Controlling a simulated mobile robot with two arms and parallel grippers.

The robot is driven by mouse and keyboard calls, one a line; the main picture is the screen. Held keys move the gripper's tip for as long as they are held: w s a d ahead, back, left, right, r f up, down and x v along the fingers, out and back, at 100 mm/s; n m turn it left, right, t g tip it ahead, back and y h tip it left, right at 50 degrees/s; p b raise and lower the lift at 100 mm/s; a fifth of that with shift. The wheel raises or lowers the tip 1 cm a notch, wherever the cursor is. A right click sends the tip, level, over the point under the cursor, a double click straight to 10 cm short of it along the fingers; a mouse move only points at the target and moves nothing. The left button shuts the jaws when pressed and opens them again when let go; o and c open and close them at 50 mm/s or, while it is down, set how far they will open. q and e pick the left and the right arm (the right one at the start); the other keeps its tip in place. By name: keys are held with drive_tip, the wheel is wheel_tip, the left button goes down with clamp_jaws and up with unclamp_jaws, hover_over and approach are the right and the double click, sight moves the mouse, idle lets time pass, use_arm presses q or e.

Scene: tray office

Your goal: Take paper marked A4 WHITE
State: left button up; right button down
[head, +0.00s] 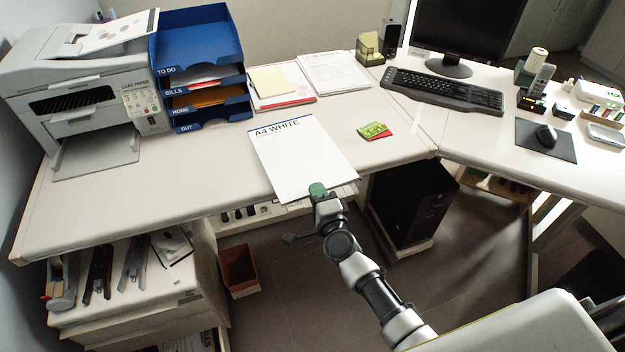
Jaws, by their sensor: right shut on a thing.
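The paper marked A4 WHITE (300,158) is a white sheet or pack with dark blue lettering and a blue strip along its far edge. It shows at the middle of the desk, with its near end reaching past the desk's front edge. My right gripper (318,190) is shut on the near edge of this paper. The fingertips have a green part and cover a little of that edge. I cannot tell whether the paper touches the desk or is held just above it. My left gripper is not in view.
A printer (95,95) and a blue tray stack (205,60) stand at the left back. A pad with yellow notes (280,82), a white document (333,73) and a green-red packet (374,131) lie nearby. A keyboard (443,92) and monitor (468,30) are at right.

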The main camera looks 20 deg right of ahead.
drive_tip(key=s+r+p, duration=0.3)
drive_tip(key=s, duration=0.5)
drive_tip(key=shift+s+r, duration=0.15)
drive_tip(key=shift+s, duration=0.15)
drive_tip(key=shift+d, duration=0.15)
